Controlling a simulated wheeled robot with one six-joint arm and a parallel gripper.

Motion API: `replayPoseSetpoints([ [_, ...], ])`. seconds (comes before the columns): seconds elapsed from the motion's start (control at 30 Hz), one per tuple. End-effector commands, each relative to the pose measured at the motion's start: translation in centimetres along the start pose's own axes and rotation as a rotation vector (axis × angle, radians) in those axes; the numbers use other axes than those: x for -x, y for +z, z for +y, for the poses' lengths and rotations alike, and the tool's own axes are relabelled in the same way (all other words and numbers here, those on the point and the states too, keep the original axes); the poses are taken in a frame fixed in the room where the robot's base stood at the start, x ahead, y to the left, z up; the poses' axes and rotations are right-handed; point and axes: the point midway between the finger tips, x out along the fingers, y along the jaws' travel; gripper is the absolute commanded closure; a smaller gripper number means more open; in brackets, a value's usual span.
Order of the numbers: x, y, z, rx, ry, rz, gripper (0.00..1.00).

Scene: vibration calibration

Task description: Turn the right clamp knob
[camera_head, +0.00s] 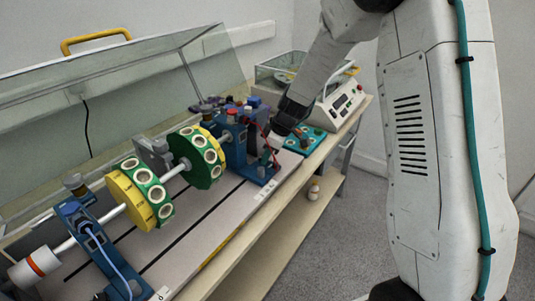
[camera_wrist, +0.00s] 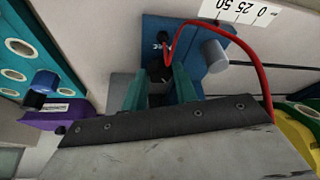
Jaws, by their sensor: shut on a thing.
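The right clamp knob (camera_wrist: 158,72) is small and black, at the foot of the blue right bearing stand (camera_wrist: 188,28). In the wrist view my gripper (camera_wrist: 160,80) has its two teal fingers on either side of the knob, closed on it. The fingers hide part of the knob. In the head view my gripper (camera_head: 272,150) reaches down to the front foot of the blue stand (camera_head: 234,140), at the right end of the rotor. The knob is too small and covered there to make out clearly.
The rotor shaft carries a green disc (camera_head: 196,157) and a yellow disc (camera_head: 140,198). A red cable (camera_wrist: 262,70) loops beside my fingers. A teal tray with holes (camera_head: 305,139) and a white control box (camera_head: 341,105) stand farther right. A raised clear cover (camera_head: 90,95) is behind.

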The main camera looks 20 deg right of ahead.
Motion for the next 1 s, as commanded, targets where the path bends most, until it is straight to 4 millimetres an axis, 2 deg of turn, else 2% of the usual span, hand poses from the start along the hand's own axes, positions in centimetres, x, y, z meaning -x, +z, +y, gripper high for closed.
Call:
replayPoseSetpoints([
  [0.27,0.01,0.02,-0.19,-0.116,0.048,0.000,0.94],
  [0.7,-0.03,-0.05,-0.52,-0.397,0.165,0.000,0.94],
  [1.0,-0.03,-0.15,-0.60,-0.500,0.208,0.001,0.94],
])
